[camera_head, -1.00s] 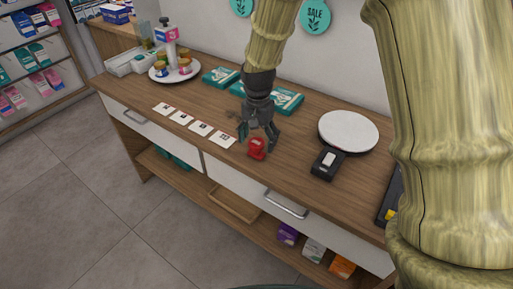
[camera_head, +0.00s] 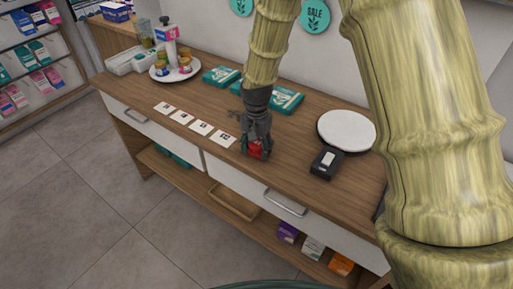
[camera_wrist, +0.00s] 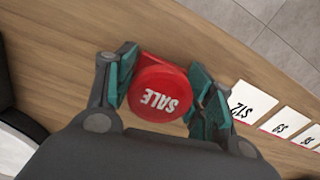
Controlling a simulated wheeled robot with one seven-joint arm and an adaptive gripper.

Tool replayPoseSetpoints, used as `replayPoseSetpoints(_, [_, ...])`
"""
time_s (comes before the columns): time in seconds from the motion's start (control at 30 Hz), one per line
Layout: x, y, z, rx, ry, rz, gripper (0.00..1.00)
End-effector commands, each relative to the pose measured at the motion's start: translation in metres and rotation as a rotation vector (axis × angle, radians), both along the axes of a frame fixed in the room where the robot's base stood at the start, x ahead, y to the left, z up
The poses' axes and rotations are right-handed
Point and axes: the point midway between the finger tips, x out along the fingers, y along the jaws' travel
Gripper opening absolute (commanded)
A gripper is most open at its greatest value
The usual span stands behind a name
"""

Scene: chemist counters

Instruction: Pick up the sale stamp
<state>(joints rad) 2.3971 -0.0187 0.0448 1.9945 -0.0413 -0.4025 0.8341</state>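The sale stamp (camera_wrist: 160,101) is red, with a round top that reads "SALE". It stands on the wooden counter (camera_head: 300,150) near its front edge. It also shows in the head view (camera_head: 255,150), partly hidden by the fingers. My gripper (camera_wrist: 165,88) is down around the stamp, one teal-padded finger on each side of it. The left finger looks close to or touching the red body. The right finger is also very near it. I cannot tell whether both fingers press on it.
White price cards (camera_head: 199,127) lie in a row left of the stamp. A black device (camera_head: 326,162) and a round white plate (camera_head: 347,131) stand to the right. Teal boxes (camera_head: 285,99) lie behind. The front edge of the counter is close.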

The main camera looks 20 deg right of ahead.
Motion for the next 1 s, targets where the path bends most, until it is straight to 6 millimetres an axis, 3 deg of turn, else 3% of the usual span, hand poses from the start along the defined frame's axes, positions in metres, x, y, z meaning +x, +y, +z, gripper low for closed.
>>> replayPoseSetpoints(0.47, [0.000,0.000,0.004,0.000,0.000,0.000,0.29])
replayPoseSetpoints(0.77, [0.001,0.000,0.035,-0.001,-0.004,0.000,0.29])
replayPoseSetpoints(1.0, [-0.041,0.039,0.039,-0.003,0.000,0.003,0.29])
